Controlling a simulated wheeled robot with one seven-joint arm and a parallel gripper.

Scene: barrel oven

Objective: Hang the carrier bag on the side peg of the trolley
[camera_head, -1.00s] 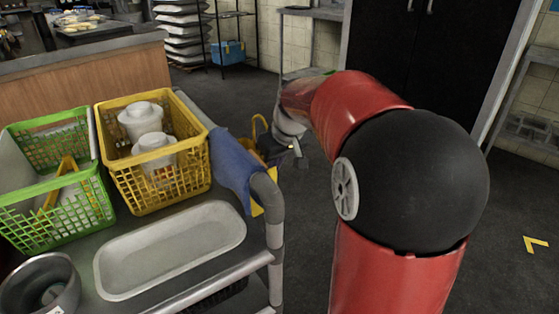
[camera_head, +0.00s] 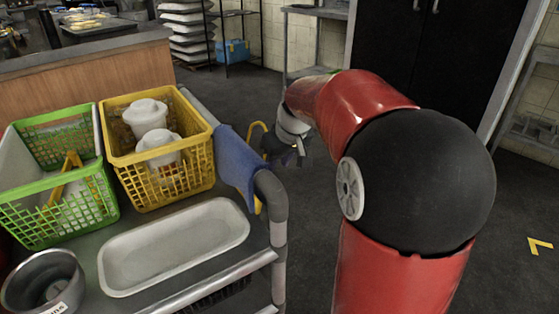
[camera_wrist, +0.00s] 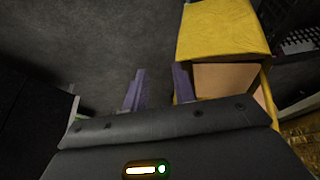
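The yellow carrier bag (camera_wrist: 222,30) shows in the wrist view just right of my gripper (camera_wrist: 158,88), with a tan inner or side face below its yellow panel. My gripper's two purple fingers are apart with bare floor between them; the right finger is close to the bag. In the head view my gripper (camera_head: 280,150) is beyond the trolley's right side. A yellow loop (camera_head: 253,134) and a yellow sliver (camera_head: 257,205) show behind the blue cloth. The trolley (camera_head: 279,230) hides most of the bag. I cannot see the peg or whether the bag hangs on it.
On the trolley are a green basket (camera_head: 55,215), a yellow basket (camera_head: 165,185) with white containers, a white tray (camera_head: 175,245) and a metal pot (camera_head: 42,283). A blue cloth (camera_head: 238,160) drapes over its rail. Open floor lies to the right.

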